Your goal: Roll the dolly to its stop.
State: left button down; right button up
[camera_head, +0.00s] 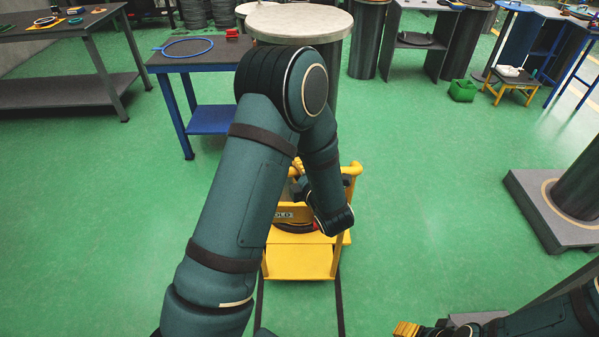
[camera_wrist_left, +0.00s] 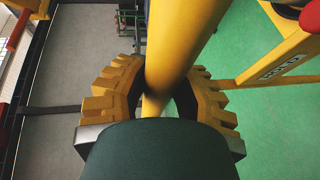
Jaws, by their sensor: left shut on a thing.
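The yellow dolly (camera_head: 299,262) stands on the green floor in the middle of the head view, partly covered by my left arm. Its flat deck faces me, and its yellow handle frame (camera_head: 352,169) rises behind. In the left wrist view my left gripper (camera_wrist_left: 160,88) has its yellow ribbed fingers on both sides of a thick yellow bar (camera_wrist_left: 186,38) of the dolly, shut on it. In the head view this grip is mostly hidden behind my forearm. My right gripper (camera_head: 405,328) shows only its yellow fingertips at the bottom edge, away from the dolly. I cannot make out the stop.
Two dark floor tracks (camera_head: 341,300) run from the dolly toward me. A round-topped pedestal (camera_head: 297,22) and a blue-legged table (camera_head: 195,58) stand behind. A grey base with a dark cylinder (camera_head: 545,205) is at the right. The floor on both sides is clear.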

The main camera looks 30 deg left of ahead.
pick_arm(q)
jog(key=c, duration=0.7)
grip_release()
jog(key=shift+w+r, duration=0.1)
jog(key=v, duration=1.2)
jog(key=d+f+m+g+h, duration=0.1)
jog(key=d+f+m+h, duration=0.2)
jog(key=f+m+h, duration=0.3)
jog(key=d+f+m+h, duration=0.3)
jog(key=f+m+h, duration=0.1)
jog(key=f+m, duration=0.35)
jog(key=s+d+f+m+g+h, duration=0.2)
jog(key=s+m, duration=0.2)
jog(key=s+d+f+m+g+h, duration=0.2)
jog(key=s+m, duration=0.2)
jog(key=s+d+f+m+g+h, duration=0.2)
jog(key=s+m+h, duration=0.1)
jog(key=s+m, duration=0.1)
jog(key=shift+d+f+m, duration=0.2)
jog(key=shift+f+m, duration=0.2)
jog(key=shift+m, duration=0.05)
